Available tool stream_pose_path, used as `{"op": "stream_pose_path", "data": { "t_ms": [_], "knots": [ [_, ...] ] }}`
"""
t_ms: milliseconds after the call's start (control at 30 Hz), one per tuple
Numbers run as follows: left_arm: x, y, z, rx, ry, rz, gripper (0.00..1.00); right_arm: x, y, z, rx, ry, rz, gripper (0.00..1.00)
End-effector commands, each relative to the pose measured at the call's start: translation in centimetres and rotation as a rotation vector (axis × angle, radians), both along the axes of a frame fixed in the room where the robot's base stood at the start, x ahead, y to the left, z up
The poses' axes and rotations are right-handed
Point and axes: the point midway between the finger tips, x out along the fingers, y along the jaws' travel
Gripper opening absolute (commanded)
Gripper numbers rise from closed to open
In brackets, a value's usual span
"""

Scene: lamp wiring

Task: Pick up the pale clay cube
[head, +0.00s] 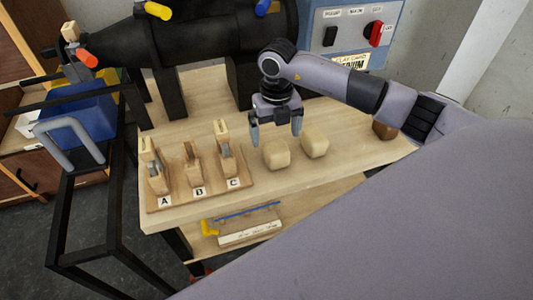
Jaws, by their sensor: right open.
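Two pale, rounded cubes sit side by side on the wooden bench. The left pale cube (276,154) is nearer the bench's front edge, and the right pale cube (315,142) stands just beside it. They look alike in colour, so I cannot tell which one is clay. My right gripper (275,134) is open, points down and looks empty. Its fingertips appear just above or behind the left pale cube, one toward each side. I cannot tell its exact height or whether it touches the cube. My left gripper is not in view.
A board with switches marked A, B and C (200,195) lies left of the cubes. A brown block (384,130) sits at the right, by my arm. A large black cylinder (190,40) and a control box (350,35) stand behind. Bare bench (330,175) lies in front.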

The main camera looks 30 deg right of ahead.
Motion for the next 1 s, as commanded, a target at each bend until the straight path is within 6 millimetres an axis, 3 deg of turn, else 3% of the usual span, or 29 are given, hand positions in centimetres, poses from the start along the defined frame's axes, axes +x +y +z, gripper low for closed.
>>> {"op": "stream_pose_path", "data": {
  "t_ms": [500,733,767,1000],
  "knots": [
    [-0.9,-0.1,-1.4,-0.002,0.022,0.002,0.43,-0.4,-0.1,-6.4,0.005,0.003,0.003,0.98],
    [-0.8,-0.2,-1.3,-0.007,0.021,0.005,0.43,-0.3,-0.1,-6.6,0.004,0.001,0.004,0.98],
    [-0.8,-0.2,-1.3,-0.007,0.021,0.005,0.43,-0.3,-0.1,-6.6,0.004,0.001,0.004,0.95],
    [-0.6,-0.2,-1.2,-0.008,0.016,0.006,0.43,-0.2,-0.1,-6.4,0.006,-0.001,0.004,0.2]
  ]
}}
